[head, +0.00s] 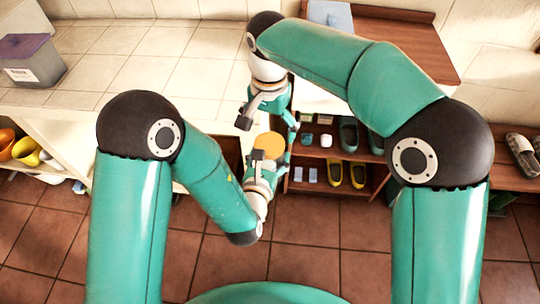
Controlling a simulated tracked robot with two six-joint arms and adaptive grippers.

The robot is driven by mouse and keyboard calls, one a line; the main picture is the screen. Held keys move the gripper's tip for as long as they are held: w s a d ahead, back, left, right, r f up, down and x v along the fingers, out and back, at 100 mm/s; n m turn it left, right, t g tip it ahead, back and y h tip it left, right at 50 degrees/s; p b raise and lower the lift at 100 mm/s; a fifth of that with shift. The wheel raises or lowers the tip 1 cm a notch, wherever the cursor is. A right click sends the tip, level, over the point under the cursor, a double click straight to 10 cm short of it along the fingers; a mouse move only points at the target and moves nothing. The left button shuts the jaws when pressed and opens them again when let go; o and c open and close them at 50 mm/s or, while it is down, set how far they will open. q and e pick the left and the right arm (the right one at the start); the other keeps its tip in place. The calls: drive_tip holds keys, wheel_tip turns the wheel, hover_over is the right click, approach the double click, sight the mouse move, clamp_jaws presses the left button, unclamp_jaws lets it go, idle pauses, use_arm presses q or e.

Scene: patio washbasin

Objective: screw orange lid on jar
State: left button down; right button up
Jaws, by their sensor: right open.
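The orange lid (269,142) shows as a round disc near the middle of the head view, lying roughly flat. My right gripper (268,125) points down just above it, open, with its fingers spread to either side and no lid between them that I can make out. My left gripper (266,162) is right at the lid from below, with a dark fingertip overlapping the lid's near edge. The jar is not clearly visible; whether it is under the lid in my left gripper is hidden. I cannot tell whether the lid is on a jar.
A tiled counter (150,70) runs along the left and back, with a grey purple-lidded box (32,62) on it. A wooden shoe rack (325,185) holds several shoes behind my grippers. Yellow pots (27,151) stand at far left. The tiled floor (305,255) in front is clear.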

drive_tip(key=shift+c, duration=0.5)
drive_tip(key=n, duration=0.4)
drive_tip(key=shift+s+d, duration=0.1)
drive_tip(key=n, duration=0.3)
drive_tip(key=r+n, duration=0.1)
drive_tip(key=n, duration=0.2)
drive_tip(key=shift+d, duration=0.1)
drive_tip(key=n, duration=0.2)
drive_tip(key=r+n, duration=0.1)
drive_tip(key=n, duration=0.3)
drive_tip(key=shift+r, duration=0.25)
drive_tip(key=shift+r+n, duration=0.15)
drive_tip(key=shift+n, duration=0.35)
drive_tip(key=shift+a+r, duration=0.2)
drive_tip(key=shift+r, duration=0.15)
drive_tip(key=shift+f, duration=0.1)
